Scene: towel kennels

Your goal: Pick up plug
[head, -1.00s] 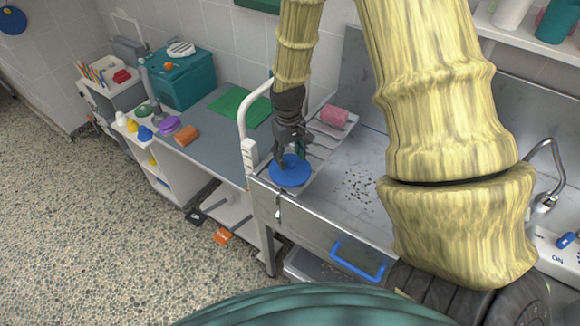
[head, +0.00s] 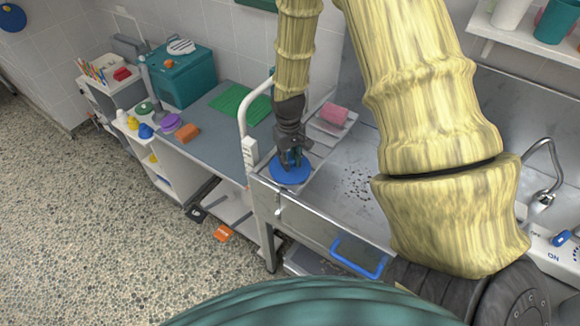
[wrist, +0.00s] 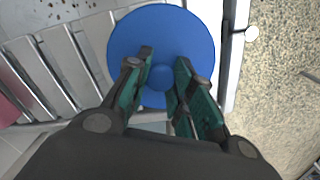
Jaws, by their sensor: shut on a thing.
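The plug is a round blue disc (head: 291,174) with a small raised knob at its middle. It lies at the front left corner of the metal sink unit, and it also fills the upper middle of the wrist view (wrist: 195,35). My gripper (head: 290,160) points down over the disc. In the wrist view its green-padded fingers (wrist: 163,78) are shut on the knob, one on each side. Whether the disc is raised off the surface under it cannot be told.
A slatted rack (wrist: 70,55) lies beside the plug, with a pink roll (head: 334,113) on it. A white upright rail (head: 245,125) stands close on the left. The metal basin (head: 345,165) to the right holds dark specks. A blue handle (head: 357,258) sits below the front edge.

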